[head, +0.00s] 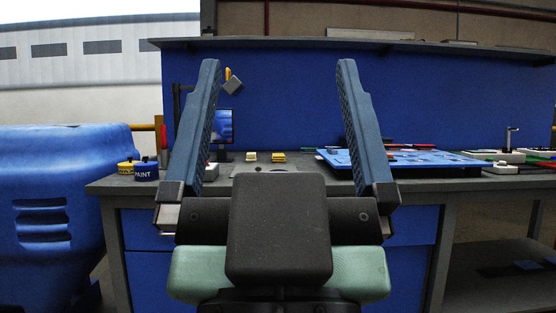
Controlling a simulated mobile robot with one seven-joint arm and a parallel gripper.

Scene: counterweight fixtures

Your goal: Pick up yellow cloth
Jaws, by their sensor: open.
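My gripper (278,65) is open and empty in the head view, its two dark blue fingers pointing up and spread wide in front of the workbench. A small yellow item (278,157) lies on the bench top, seen between the fingers and beyond them. It may be the yellow cloth, but it is too small to tell. A paler cream-yellow item (251,157) lies just left of it. The gripper is apart from both. My gripper's body hides the front middle of the bench.
The grey workbench (120,184) has a blue back panel (285,100). Yellow and blue paint pots (146,172) stand at its left end. A blue tray (440,161) with several small items lies to the right. A big blue container (60,200) stands at far left.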

